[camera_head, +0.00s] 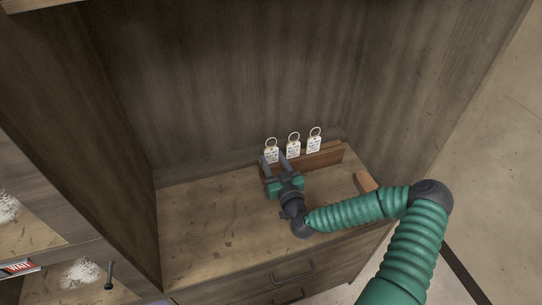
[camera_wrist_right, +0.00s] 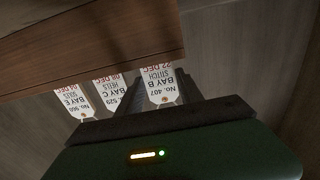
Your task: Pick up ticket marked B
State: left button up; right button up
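Three white tickets with rings stand in a row in a brown wooden holder (camera_head: 318,159) at the back of the shelf. In the right wrist view they appear upside down and read BAY B (camera_wrist_right: 160,88), BAY C (camera_wrist_right: 109,93) and BAY E (camera_wrist_right: 74,101). The ticket marked B is the leftmost one in the head view (camera_head: 271,154). My right gripper (camera_head: 273,160) is in front of the holder, its two fingers apart on either side of ticket B. I cannot tell whether they touch it. My left gripper is out of view.
The wooden shelf (camera_head: 211,223) is mostly bare, with a tan rounded object (camera_head: 366,181) near its right edge. Cabinet walls close in the left, back and right. Lower left, trays hold white granules (camera_head: 82,272) beside a red-and-white WAIT sign (camera_head: 18,268).

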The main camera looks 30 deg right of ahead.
jog(key=shift+a+r, duration=0.1)
jog(key=shift+a, duration=0.15)
jog(key=c, duration=0.6)
jog(key=shift+r, duration=0.1)
